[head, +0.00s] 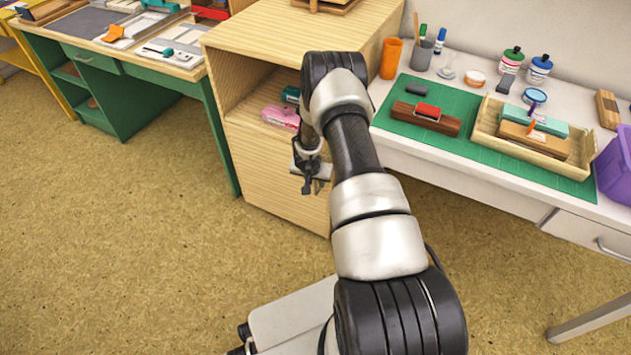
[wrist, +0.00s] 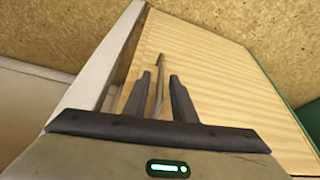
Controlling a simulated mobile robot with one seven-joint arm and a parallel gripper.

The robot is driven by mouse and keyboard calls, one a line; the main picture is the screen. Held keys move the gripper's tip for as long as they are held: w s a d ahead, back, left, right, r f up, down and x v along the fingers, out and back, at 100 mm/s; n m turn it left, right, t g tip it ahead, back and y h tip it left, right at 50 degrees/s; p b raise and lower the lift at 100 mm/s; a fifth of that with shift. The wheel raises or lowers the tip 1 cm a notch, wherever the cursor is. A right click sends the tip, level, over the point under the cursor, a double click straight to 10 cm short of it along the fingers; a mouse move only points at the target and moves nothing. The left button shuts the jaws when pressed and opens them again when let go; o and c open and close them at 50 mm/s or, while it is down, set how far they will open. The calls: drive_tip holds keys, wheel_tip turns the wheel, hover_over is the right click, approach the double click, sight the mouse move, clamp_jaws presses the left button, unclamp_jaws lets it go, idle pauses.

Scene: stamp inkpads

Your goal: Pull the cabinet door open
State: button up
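The wooden cabinet (head: 275,35) stands in the middle of the head view, with an open shelf above and a pale wood door (head: 262,170) below. The door looks closed. In the wrist view the door (wrist: 220,95) fills the middle and right, and a slim bar handle (wrist: 162,65) stands out from it. My gripper (wrist: 159,80) is open, one finger on each side of the handle, with small gaps visible. In the head view my gripper (head: 308,187) is in front of the door's upper right part, and the handle is hidden by it.
A pink box (head: 280,117) and a teal one (head: 291,95) sit on the open shelf. A white desk (head: 490,185) with a green mat stands close on the right. A green desk (head: 150,105) stands to the left. The floor (head: 130,240) before the cabinet is clear.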

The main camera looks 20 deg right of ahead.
clamp_jaws()
idle(1.2)
